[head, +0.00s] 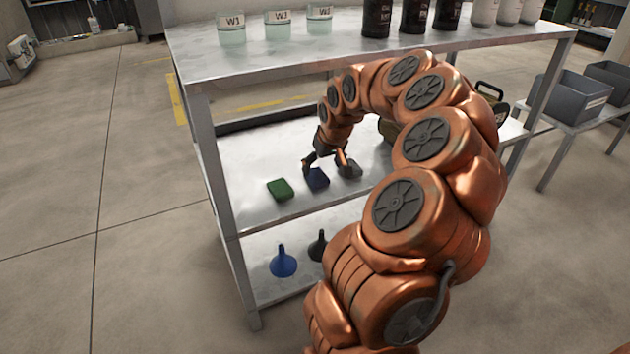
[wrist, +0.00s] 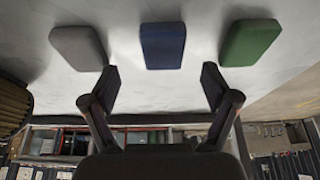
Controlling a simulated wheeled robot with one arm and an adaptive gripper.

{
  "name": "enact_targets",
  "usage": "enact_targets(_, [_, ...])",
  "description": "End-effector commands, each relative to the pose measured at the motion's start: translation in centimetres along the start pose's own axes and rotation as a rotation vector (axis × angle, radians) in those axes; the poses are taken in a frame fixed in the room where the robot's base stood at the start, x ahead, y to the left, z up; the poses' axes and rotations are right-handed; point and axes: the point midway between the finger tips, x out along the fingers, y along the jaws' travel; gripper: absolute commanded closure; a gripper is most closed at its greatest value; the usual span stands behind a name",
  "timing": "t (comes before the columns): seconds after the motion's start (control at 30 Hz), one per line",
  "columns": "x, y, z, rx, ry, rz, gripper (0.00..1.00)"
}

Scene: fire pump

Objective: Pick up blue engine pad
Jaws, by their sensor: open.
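The blue engine pad (head: 317,179) lies on the middle shelf between a green pad (head: 280,189) and a grey pad (head: 349,170). In the wrist view the blue pad (wrist: 163,46) sits centred beyond my fingertips, with the grey pad (wrist: 78,48) to the left and the green pad (wrist: 250,42) to the right. My gripper (head: 326,161) is at the pads, its fingers spread. In the wrist view my gripper (wrist: 160,90) is open and empty, and the blue pad lies in line with the gap between the fingers.
The metal shelf's top board (head: 350,48) spans above my gripper and holds jars (head: 277,24) and dark bottles (head: 414,14). Below, a blue funnel (head: 284,262) and a dark funnel (head: 318,246) stand on the lower shelf. Bare middle shelf lies left of the green pad.

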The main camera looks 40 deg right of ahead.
Motion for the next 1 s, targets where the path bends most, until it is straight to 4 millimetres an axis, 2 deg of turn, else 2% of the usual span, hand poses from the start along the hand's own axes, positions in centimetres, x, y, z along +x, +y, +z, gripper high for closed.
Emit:
enact_targets(0.4, [4.8,-0.6,-0.6,-0.003,-0.001,-0.002,0.14])
enact_targets(0.7, [5.1,-0.7,-0.8,-0.004,0.002,-0.003,0.15])
enact_targets(1.0, [5.1,-0.7,-0.8,-0.004,0.002,-0.003,0.46])
